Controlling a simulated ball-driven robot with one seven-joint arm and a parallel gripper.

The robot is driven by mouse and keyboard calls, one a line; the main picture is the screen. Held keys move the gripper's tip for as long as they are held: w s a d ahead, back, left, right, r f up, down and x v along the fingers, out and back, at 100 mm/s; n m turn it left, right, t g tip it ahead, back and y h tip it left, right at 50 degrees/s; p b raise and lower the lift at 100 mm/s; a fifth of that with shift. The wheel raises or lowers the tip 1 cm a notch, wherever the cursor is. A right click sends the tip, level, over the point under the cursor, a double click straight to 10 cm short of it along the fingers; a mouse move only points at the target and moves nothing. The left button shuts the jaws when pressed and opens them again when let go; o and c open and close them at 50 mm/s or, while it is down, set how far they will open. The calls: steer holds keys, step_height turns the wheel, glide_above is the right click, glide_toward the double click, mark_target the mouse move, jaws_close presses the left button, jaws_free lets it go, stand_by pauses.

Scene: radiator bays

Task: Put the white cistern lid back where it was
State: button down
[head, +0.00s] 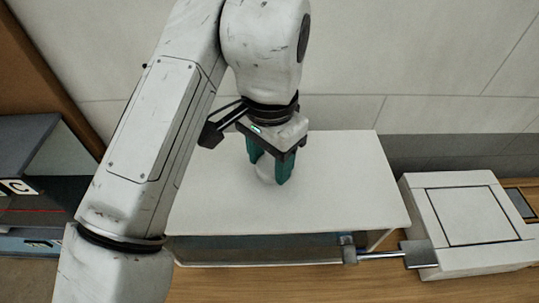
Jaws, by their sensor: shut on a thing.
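The white cistern lid (345,190) is a broad flat panel in the middle of the head view. My gripper (268,170) points down at it from above, its two green fingers shut on a pale round knob (265,174) on the lid's top. Below the lid's front edge a greyish front face (260,248) and a white upright at the right show. I cannot tell whether the lid rests fully on what is beneath it or hangs slightly above. My arm hides the lid's left part.
A metal pipe with a valve-like end (348,250) runs from the front right of the lid to a white box (430,215) with a square outlined panel. A dark shelf unit marked C (18,187) stands at left. A tiled wall (430,60) closes the back. Wooden surface shows in front.

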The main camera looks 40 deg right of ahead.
mark_target(269, 165)
steer(key=shift+c, duration=1.8)
jaws_free()
step_height(269, 165, up, 11)
steer(key=shift+f, duration=0.15)
